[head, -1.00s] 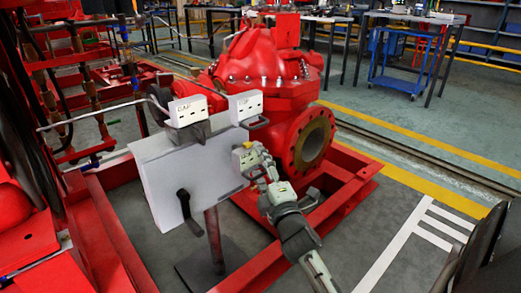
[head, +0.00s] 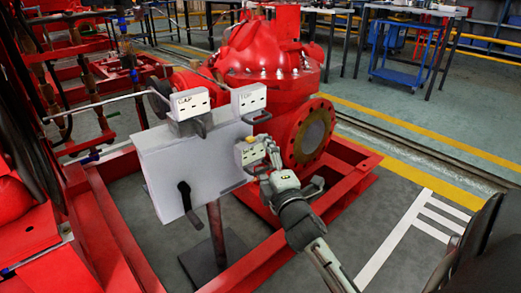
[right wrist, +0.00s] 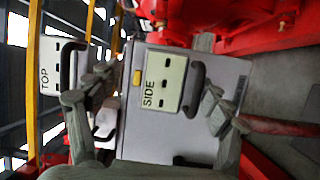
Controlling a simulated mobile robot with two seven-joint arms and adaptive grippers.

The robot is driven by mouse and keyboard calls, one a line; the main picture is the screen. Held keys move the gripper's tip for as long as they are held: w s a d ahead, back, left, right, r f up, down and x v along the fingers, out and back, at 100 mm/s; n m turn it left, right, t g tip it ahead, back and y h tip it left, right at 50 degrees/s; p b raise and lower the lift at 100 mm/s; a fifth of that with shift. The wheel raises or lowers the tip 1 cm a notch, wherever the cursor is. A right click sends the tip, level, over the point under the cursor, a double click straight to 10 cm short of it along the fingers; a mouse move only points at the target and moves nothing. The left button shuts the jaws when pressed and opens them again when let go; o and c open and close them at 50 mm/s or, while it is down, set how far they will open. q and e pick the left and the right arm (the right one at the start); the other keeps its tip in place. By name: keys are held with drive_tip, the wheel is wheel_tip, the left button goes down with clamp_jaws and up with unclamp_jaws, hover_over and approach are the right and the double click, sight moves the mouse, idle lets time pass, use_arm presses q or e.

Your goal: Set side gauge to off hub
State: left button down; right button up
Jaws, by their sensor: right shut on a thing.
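The side gauge (head: 250,154) is a pale block with dark slots, against the right side of a grey panel (head: 190,168). In the right wrist view the gauge (right wrist: 163,82) reads "SIDE" and has a dark handle. My right gripper (head: 264,155) is shut on the side gauge. Its fingers show on either side of the block in the right wrist view; the exact contact is unclear. The hub is not clearly identifiable. My left gripper is not in view.
White blocks marked "CAP" (head: 189,103) and "TOP" (head: 249,98) sit at the panel's top edge. A black crank handle (head: 186,200) is on the panel's front. The red pump (head: 268,55) and its flange (head: 313,133) stand behind. Floor is open at right.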

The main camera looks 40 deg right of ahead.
drive_tip(key=shift+s+a+r, duration=0.25)
drive_tip(key=shift+s, duration=0.55)
drive_tip(key=shift+s+a+r, duration=0.2)
drive_tip(key=shift+s+a, duration=0.05)
drive_tip(key=shift+s, duration=0.5)
drive_tip(key=shift+s+a+r, duration=0.25)
drive_tip(key=shift+s, duration=0.55)
drive_tip(key=shift+c, duration=0.9)
drive_tip(key=shift+b+v, duration=0.35)
drive_tip(key=shift+v, duration=0.45)
drive_tip(key=c, duration=0.4)
drive_tip(key=shift+s+a+f, duration=0.2)
drive_tip(key=shift+s, duration=0.3)
drive_tip(key=shift+c, duration=0.2)
drive_tip(key=shift+f, duration=0.1)
